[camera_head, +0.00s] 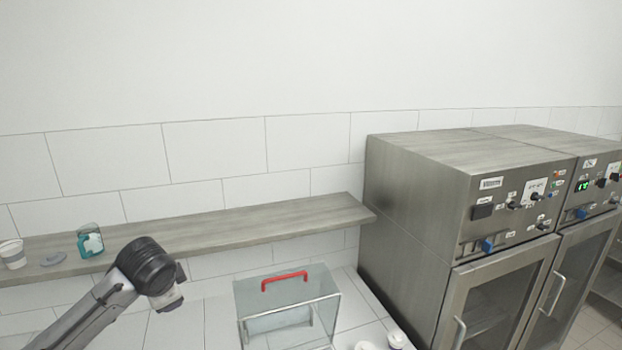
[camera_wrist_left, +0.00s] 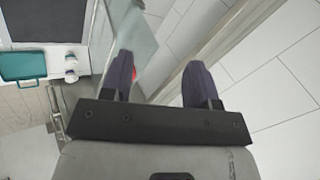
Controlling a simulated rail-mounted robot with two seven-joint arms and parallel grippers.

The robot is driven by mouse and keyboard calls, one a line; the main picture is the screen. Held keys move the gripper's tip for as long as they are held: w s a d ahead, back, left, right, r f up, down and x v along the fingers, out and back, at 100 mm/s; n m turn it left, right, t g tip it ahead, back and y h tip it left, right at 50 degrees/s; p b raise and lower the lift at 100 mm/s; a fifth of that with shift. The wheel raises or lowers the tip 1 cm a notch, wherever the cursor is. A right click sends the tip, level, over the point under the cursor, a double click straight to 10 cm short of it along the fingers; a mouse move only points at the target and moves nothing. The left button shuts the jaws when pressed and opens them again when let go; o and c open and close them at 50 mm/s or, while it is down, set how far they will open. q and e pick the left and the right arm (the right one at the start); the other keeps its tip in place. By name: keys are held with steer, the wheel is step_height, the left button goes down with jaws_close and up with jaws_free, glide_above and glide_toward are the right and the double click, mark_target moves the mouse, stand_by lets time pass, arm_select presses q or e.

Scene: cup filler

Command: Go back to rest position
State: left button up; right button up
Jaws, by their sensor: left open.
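My left gripper (camera_wrist_left: 158,68) is open in the left wrist view, with two dark fingers spread apart and nothing between them. In the head view my left arm comes in from the lower left. Its wrist is bent in front of the wall shelf, to the left of the clear box, and the fingers cannot be made out there. My right gripper is not in view.
A clear box (camera_head: 252,290) with a red handle (camera_head: 284,281) stands at bottom middle, near white containers (camera_head: 397,339). The wall shelf (camera_head: 220,232) holds a teal-labelled jar (camera_head: 90,242), a white cup (camera_head: 12,255) and a grey lid (camera_head: 53,258). Steel cabinets (camera_head: 412,235) stand right.

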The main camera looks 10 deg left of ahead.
arm_select(q)
steer(key=s+d+r+n+t, duration=0.1)
steer(key=d+t, duration=0.1)
steer(key=d, duration=0.3)
steer(key=s+d+r+t, duration=0.2)
steer(key=d+t, duration=0.1)
steer(key=d, duration=0.2)
steer(key=s+d+f+n+t+h+p, duration=0.1)
steer(key=s+d+f+t+h+p, duration=0.1)
steer(key=s+d, duration=0.4)
steer(key=s+f+n+g+p, duration=0.1)
steer(key=s+f+g, duration=0.3)
steer(key=s+f, duration=1)
steer(key=s+a+f+n+g+h+p, duration=0.1)
steer(key=s+f+n+g, duration=0.3)
steer(key=s+f, duration=1)
steer(key=s+g, duration=0.1)
steer(key=s, duration=0.5)
steer(key=shift+s+a+p, duration=0.3)
steer(key=shift+s, duration=0.1)
steer(key=shift+o, duration=0.3)
